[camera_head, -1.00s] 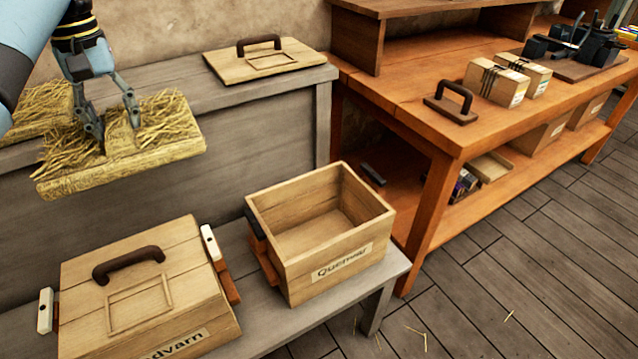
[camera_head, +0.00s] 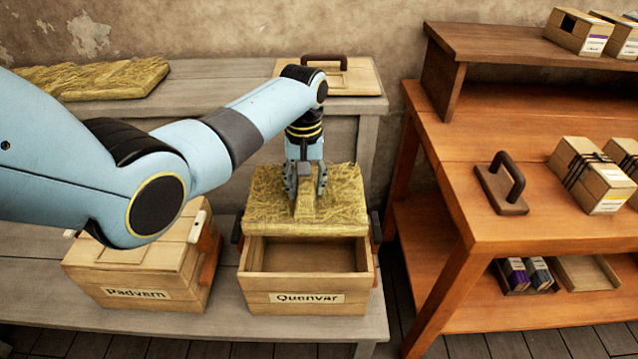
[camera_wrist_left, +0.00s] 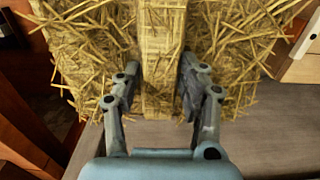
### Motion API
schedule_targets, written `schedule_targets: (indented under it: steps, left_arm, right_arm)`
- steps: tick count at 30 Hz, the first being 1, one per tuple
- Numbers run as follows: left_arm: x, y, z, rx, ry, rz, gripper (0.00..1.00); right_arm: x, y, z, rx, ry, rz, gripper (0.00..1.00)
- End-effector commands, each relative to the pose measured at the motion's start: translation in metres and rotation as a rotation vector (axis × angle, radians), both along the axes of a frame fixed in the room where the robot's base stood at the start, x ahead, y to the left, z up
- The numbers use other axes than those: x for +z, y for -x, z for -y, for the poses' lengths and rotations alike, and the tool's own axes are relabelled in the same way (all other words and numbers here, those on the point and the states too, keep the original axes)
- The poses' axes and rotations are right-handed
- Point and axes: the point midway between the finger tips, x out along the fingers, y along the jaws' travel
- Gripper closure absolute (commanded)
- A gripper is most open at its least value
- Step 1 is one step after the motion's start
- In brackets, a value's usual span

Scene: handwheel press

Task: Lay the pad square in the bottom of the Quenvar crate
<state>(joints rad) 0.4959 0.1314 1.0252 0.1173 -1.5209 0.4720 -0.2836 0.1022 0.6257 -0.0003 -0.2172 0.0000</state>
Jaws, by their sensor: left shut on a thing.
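The straw pad (camera_head: 340,205) is a flat, square slab with a raised pale rib across its middle. My left gripper (camera_head: 306,196) is shut on that rib from above. In the head view the pad shows over the back part of the open Quenvar crate (camera_head: 270,297) and hides its rear rim. The front of the crate's inside is bare. I cannot tell whether the pad touches the crate's walls. In the left wrist view the fingers (camera_wrist_left: 152,95) grip both sides of the rib of the pad (camera_wrist_left: 225,50). My right gripper is not in view.
The lidded Padvarn crate (camera_head: 120,280) stands left of the Quenvar crate on the grey bench (camera_head: 30,285). A second straw pad (camera_head: 95,80) and a wooden lid (camera_head: 355,80) lie on the shelf behind. An orange workbench (camera_head: 460,200) stands at the right.

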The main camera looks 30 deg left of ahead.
Motion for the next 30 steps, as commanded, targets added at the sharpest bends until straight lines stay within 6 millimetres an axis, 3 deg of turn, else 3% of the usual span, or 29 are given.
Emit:
schedule_targets:
  steps: [2,7,13,21,30]
  left_arm:
    - [-0.012,0.016,0.004,0.006,0.000,-0.001,1.00]
    - [-0.035,0.027,0.007,0.010,-0.001,0.005,1.00]
    - [-0.055,0.027,0.007,0.010,0.000,0.004,1.00]
    - [-0.083,0.027,0.007,0.010,0.000,0.004,1.00]
    - [-0.113,0.026,0.007,0.009,0.000,0.004,1.00]
  right_arm:
    - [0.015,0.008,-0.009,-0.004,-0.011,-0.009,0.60]
    - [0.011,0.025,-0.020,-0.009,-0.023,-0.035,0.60]
    - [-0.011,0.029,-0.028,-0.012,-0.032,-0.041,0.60]
    - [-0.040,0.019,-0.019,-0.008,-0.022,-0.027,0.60]
    - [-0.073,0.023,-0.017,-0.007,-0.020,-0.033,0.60]
